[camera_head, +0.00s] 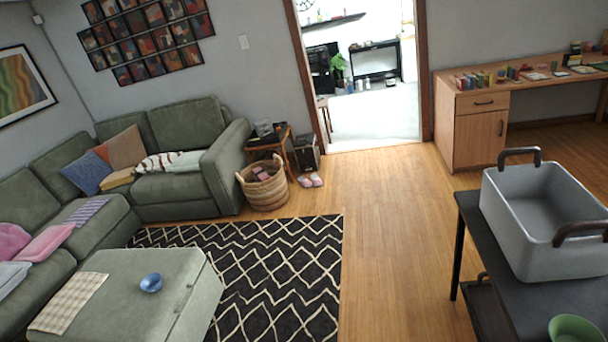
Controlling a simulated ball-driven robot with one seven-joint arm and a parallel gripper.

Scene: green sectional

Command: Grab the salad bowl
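Two bowls are in view, and I cannot tell which one is the salad bowl. A small blue bowl (151,282) sits upright on the green ottoman (185,305) at the lower left. A green bowl (574,328) sits on the dark table (490,262) at the lower right, cut off by the bottom edge of the picture. My gripper is not in view, so its position and opening do not show.
A grey bin (530,225) with brown handles stands on the dark table behind the green bowl. A checkered cloth (70,300) lies on the ottoman. A green sofa (165,190), wicker basket (264,190) and patterned rug (280,275) are around it. Wooden floor (385,240) is clear.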

